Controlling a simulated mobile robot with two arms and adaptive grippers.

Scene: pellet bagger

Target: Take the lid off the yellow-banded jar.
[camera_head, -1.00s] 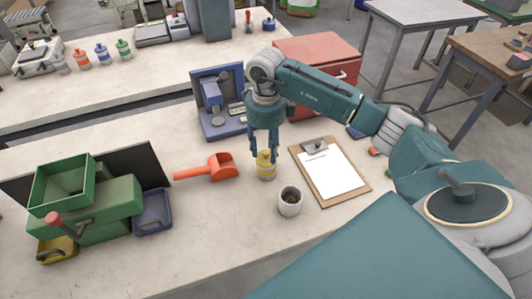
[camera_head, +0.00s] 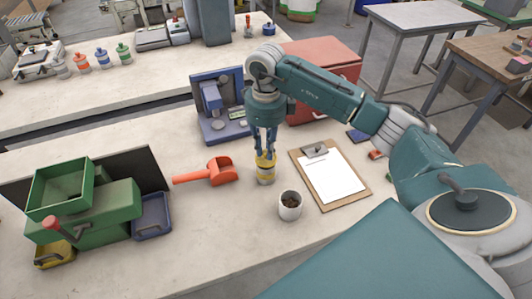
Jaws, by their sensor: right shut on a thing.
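The yellow-banded jar (camera_head: 265,175) stands upright on the near bench, in the middle of the head view. It is pale with a yellow band, and its top is partly hidden by my fingers. My right gripper (camera_head: 265,153) points straight down from above the jar. It is shut on the jar's lid (camera_head: 265,160), with a finger on each side of it. I cannot tell whether the lid is loose from the jar. My left gripper is not in view.
An orange scoop (camera_head: 208,172) lies left of the jar. A white cup (camera_head: 290,206) with dark contents stands close in front. A clipboard (camera_head: 353,185) lies to the right, a blue device (camera_head: 216,108) behind. A green machine (camera_head: 85,205) stands at the left.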

